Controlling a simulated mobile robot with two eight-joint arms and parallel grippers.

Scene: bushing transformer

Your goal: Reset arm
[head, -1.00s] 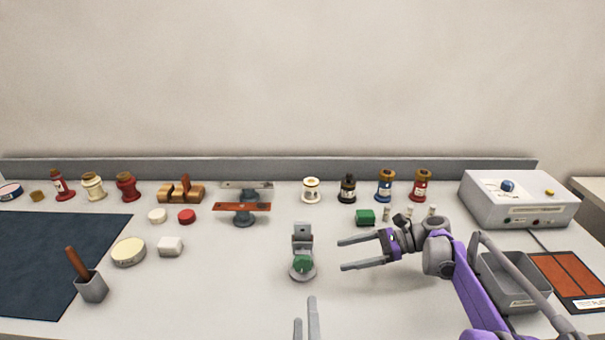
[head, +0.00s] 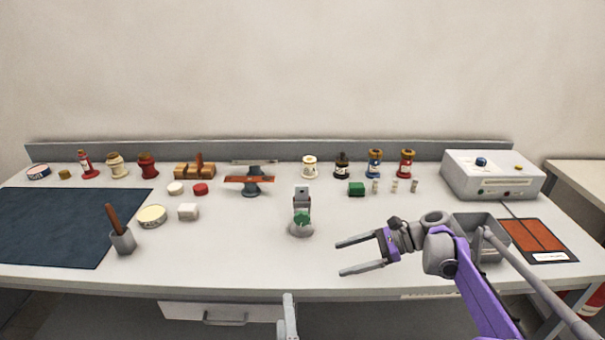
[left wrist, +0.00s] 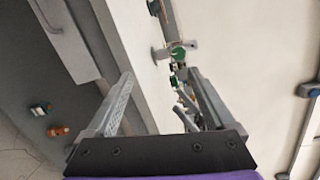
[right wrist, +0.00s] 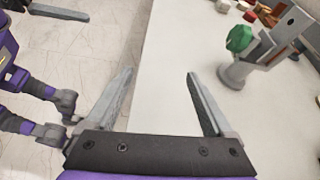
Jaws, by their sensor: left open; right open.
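My right gripper (head: 340,259) is open and empty, near the table's front edge, in front and to the right of a small grey stand (head: 300,230) with a green part (head: 302,218). The right wrist view shows its spread fingers (right wrist: 160,73), with the green part (right wrist: 239,38) beyond them at the upper right, apart from the fingers. My left gripper (head: 288,316) shows only partly at the bottom of the head view, in front of the table edge. In the left wrist view its fingers (left wrist: 160,76) are apart and hold nothing; the green part (left wrist: 178,53) is beyond.
The white table (head: 240,260) has a drawer (head: 222,312) below its front edge. A grey tray (head: 477,224) and an orange panel (head: 537,236) lie right, close to my right arm. A white instrument box (head: 492,178) stands behind. Jars line the back; a dark mat (head: 60,225) lies left.

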